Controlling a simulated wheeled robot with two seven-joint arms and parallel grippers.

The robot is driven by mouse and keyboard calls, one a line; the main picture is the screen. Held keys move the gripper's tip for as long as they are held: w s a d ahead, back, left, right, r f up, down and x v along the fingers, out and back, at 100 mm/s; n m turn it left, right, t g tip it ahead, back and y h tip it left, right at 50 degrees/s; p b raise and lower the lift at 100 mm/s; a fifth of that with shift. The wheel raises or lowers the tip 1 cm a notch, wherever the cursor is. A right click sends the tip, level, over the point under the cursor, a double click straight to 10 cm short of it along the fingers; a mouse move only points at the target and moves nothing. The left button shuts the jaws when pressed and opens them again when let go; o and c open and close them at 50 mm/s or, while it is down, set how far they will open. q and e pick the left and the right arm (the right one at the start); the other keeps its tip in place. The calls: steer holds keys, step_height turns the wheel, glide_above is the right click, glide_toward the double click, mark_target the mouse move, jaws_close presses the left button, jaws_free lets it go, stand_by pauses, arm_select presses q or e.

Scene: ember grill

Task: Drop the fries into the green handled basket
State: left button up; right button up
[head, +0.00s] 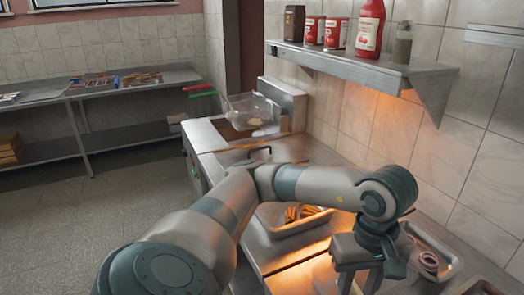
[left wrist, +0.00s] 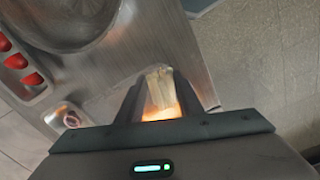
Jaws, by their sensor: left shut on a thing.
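The fryer has a wire basket (head: 250,112) at the back of the counter, with a green handle (head: 203,95) and a red handle (head: 197,87) pointing left. I cannot tell the two baskets apart clearly. A metal tray with fries (head: 303,213) lies on the counter, partly hidden behind my left arm. My left gripper (head: 360,282) is low at the right over the counter, far from the baskets. In the left wrist view its fingers (left wrist: 158,105) are shut on a pale yellow bundle that looks like fries (left wrist: 160,86). My right gripper is not in view.
A wall shelf (head: 360,68) with red cans and a sauce bottle (head: 370,28) overhangs the counter at the right. A tray with onion rings (head: 429,260) sits right of the gripper. A steel side table (head: 50,96) stands at the back left, with open floor before it.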

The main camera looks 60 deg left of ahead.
arm_select(q)
steer(key=w+d+r+m, duration=0.1)
steer(key=w+d+m, duration=0.4)
steer(key=m, duration=0.8)
steer(key=shift+w, duration=0.6)
steer(key=shift+r, duration=0.1)
